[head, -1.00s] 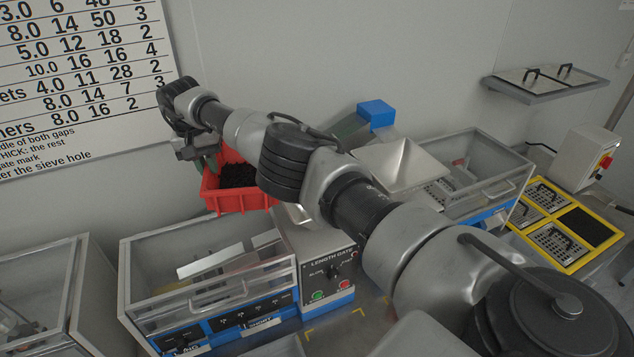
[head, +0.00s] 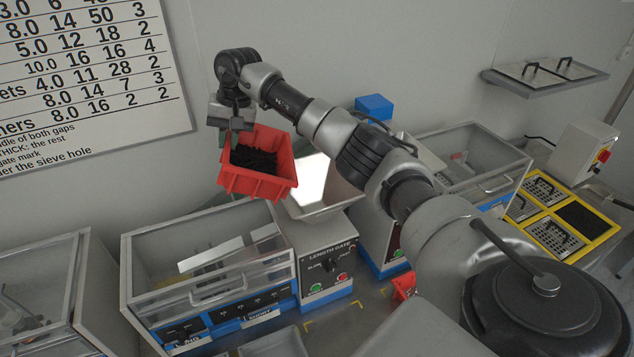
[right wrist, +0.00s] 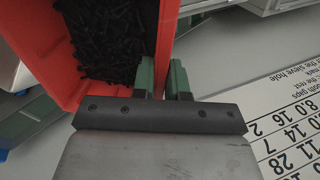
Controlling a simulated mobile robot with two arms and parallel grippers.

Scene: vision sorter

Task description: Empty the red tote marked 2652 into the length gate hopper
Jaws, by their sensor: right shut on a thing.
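The red tote (head: 262,183) is held in the air, to the left of and above the length gate hopper (head: 330,203). Dark small pieces (head: 254,158) lie inside it, and it looks close to level. My right gripper (head: 228,135) is shut on the tote's back left wall. In the right wrist view the green fingers (right wrist: 163,78) pinch the red tote wall (right wrist: 166,40), with black rod-like pieces (right wrist: 115,40) heaped inside. The length gate (head: 329,262) has its knob and buttons facing front. No marking is readable on the tote. My left gripper is not in view.
A clear-lidded sorting box (head: 215,275) stands left of the length gate. Another clear-lidded box (head: 470,165) and a blue block (head: 374,106) stand to the right. A yellow-framed tray (head: 562,225) is at far right. Part of another red object (head: 403,286) shows beside my arm.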

